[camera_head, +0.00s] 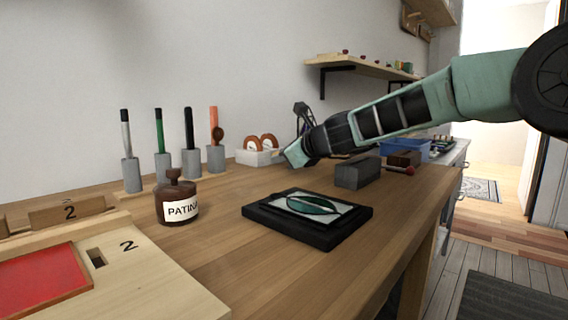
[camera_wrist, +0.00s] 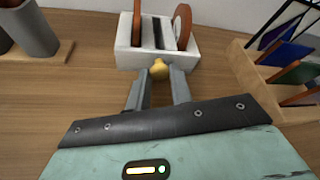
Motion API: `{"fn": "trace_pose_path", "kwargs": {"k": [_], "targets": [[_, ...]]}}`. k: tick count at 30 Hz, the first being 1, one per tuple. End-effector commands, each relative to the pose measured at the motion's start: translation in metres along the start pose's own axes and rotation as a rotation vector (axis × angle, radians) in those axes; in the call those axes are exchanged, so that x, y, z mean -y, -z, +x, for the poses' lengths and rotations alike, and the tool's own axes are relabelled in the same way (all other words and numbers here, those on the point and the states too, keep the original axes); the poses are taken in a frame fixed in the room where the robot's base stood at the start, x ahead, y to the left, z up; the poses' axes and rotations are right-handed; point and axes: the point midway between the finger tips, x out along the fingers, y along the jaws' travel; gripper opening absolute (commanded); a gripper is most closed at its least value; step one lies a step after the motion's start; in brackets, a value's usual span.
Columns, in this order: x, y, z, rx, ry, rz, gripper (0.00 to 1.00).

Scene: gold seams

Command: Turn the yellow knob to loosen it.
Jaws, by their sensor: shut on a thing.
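The yellow knob (camera_wrist: 159,69) shows in the wrist view at the near face of a white block (camera_wrist: 126,57). My gripper (camera_wrist: 160,76) is shut on the knob, with one grey finger on each side of it. The white block carries upright brown round pieces. In the head view the white block (camera_head: 252,158) stands at the back of the bench, and my gripper (camera_head: 281,152) reaches it from the right. The knob is too small to make out clearly in the head view.
A brown PATINA bottle (camera_head: 176,205), a black tray with a leaf panel (camera_head: 265,217) and a grey block (camera_head: 352,174) stand on the bench. Several tools in grey holders (camera_head: 191,163) stand left of the white block. A wooden rack (camera_wrist: 240,57) is close on the right in the wrist view.

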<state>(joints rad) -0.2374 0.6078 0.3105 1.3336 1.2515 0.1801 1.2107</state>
Motion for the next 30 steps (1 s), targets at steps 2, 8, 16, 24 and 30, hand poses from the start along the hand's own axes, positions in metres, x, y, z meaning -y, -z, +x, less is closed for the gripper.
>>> {"fn": "trace_pose_path", "kwargs": {"k": [2,8,16,24,30], "targets": [[-0.001,0.0015,0.0005,0.001,0.009,-0.02,0.0],[-0.0005,0.0008,0.0002,-0.001,0.022,-0.051,0.0],[-0.0002,0.0003,0.0,-0.001,0.023,-0.055,0.0],[-0.0003,0.0003,0.0,-0.001,0.023,-0.054,0.44],[-0.0002,-0.0001,-0.0001,-0.001,0.02,-0.049,0.44]]}}
